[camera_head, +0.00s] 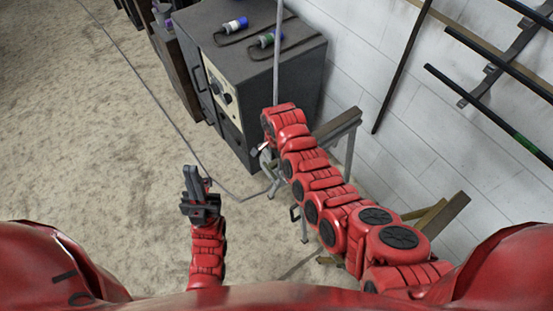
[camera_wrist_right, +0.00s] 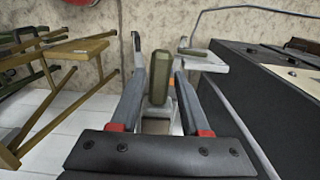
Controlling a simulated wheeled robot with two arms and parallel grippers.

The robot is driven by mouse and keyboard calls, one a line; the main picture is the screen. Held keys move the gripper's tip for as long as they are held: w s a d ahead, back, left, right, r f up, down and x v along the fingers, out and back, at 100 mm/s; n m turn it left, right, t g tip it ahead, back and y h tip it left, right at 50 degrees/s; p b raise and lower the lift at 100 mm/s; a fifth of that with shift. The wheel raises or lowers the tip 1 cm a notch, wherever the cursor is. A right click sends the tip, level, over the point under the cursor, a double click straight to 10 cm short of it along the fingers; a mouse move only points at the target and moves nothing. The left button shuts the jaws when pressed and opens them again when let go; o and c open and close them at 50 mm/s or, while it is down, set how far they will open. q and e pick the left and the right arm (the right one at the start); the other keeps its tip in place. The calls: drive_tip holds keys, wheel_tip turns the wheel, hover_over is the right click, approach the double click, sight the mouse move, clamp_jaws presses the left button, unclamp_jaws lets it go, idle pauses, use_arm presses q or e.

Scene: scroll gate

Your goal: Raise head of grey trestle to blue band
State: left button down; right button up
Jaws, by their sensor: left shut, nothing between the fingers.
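The grey trestle (camera_head: 350,150) stands by the white wall, partly hidden behind my right arm; a dark beam (camera_head: 338,124) shows at its top. My right gripper (camera_head: 264,155) is beside it, at the far end of the arm. In the right wrist view its two fingers (camera_wrist_right: 160,75) stand apart, with an olive upright block (camera_wrist_right: 159,80) between or just beyond them; contact is unclear. My left gripper (camera_head: 197,185) is shut and empty over the floor. I cannot make out a blue band.
A dark cabinet (camera_head: 265,85) with plugs on top stands close beyond my right gripper. A thin grey pole (camera_head: 278,50) rises near it. A yellow-brown trestle (camera_head: 435,217) stands at the right. Bars hang on the wall. The floor (camera_head: 90,140) at left is mostly clear, crossed by a cable.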

clamp_jaws()
idle(1.1)
